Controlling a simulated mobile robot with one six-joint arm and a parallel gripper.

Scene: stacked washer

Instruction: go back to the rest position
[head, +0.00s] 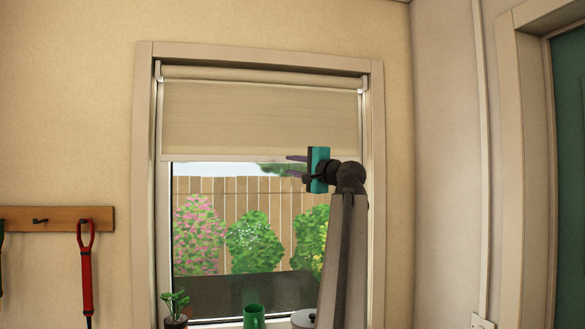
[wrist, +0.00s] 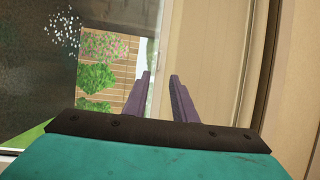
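My gripper (head: 296,166) is raised in front of the window in the head view, just below the lower edge of the roller blind, with its fingers pointing left. In the wrist view my gripper (wrist: 160,88) shows two purple fingers spread apart with nothing between them. The teal gripper body fills the bottom of that view. The window frame and the view outside lie beyond the fingers.
The window (head: 245,235) has a half-lowered blind (head: 255,118). On its sill are a potted plant (head: 176,305), a green cup (head: 254,317) and a pale round object (head: 303,318). A hook rail (head: 60,219) holds a red leash-like item (head: 86,270). A green door (head: 570,180) stands right.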

